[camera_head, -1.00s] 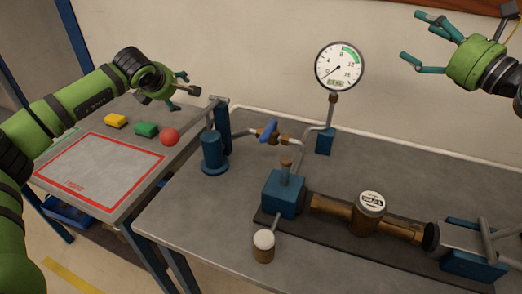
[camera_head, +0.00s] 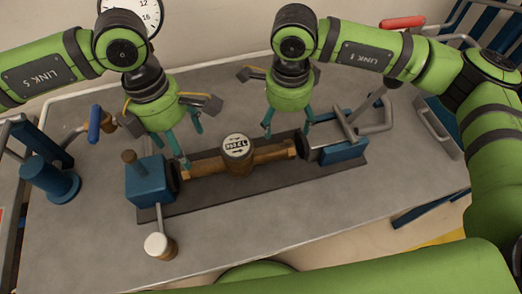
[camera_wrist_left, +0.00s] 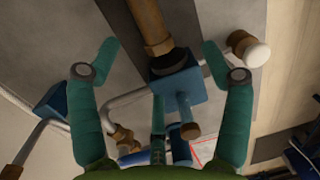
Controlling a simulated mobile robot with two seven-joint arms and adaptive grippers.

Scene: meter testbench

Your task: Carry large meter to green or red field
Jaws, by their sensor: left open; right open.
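The large brass meter (camera_head: 237,148), with a round white dial and a pipe end on each side, lies in the bench between two blue clamps. My left gripper (camera_head: 190,147) is open above its left pipe end; in the left wrist view the teal fingers (camera_wrist_left: 160,50) stand apart on either side of the brass pipe (camera_wrist_left: 150,22). My right gripper (camera_head: 287,138) is open above the right pipe end. I cannot tell whether any finger touches the meter. A sliver of the red-outlined field shows in the left wrist view (camera_wrist_left: 205,142).
The left blue clamp (camera_head: 148,182) has a white-capped knob (camera_head: 159,245) in front; the right clamp (camera_head: 343,150) has a metal lever. A blue post (camera_head: 50,180) and blue valve handle (camera_head: 94,122) stand left.

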